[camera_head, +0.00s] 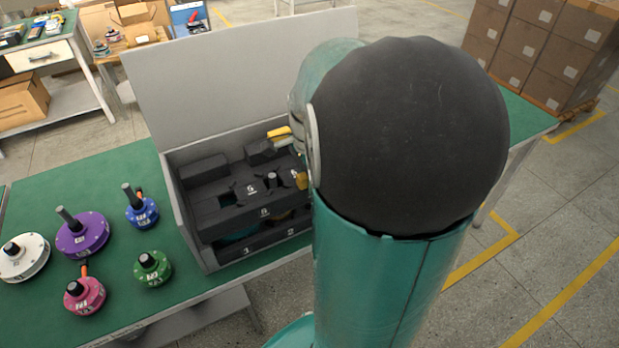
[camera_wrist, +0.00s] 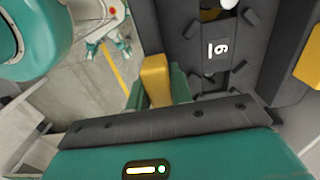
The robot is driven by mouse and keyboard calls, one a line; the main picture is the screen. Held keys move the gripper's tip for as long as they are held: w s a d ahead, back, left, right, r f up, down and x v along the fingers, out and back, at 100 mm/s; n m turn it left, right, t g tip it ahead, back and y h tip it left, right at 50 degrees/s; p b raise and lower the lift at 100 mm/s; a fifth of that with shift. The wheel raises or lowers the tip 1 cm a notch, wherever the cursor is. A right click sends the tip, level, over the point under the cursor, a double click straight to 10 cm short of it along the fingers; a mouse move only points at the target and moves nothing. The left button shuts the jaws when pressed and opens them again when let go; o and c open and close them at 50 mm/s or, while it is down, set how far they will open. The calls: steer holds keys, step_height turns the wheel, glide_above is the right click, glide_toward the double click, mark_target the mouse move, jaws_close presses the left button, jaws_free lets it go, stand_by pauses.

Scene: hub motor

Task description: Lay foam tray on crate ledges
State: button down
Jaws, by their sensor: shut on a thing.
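A gap shows below the tray's front edge, with a teal part partly visible there. Whether the tray touches the ledges is hidden. My gripper (camera_head: 290,157) is at the tray's right side, its yellow fingers partly covered by my arm. In the wrist view the yellow fingers of my gripper (camera_wrist: 232,75) stand on either side of a part of the foam tray (camera_wrist: 190,50) marked 6, shut on it.
On the green table (camera_head: 110,182) left of the crate stand white (camera_head: 22,258), purple (camera_head: 84,234), blue (camera_head: 142,210), pink (camera_head: 85,296) and green (camera_head: 153,268) hub motors. The crate's raised lid (camera_head: 235,80) stands behind. Stacked cartons (camera_head: 545,45) are at the far right.

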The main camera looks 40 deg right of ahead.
steer(key=shift+f, duration=0.7)
steer(key=c, duration=1.2)
jaws_free()
steer(key=shift+o, duration=0.2)
step_height(320, 180, up, 14)
steer(key=shift+f, duration=0.1)
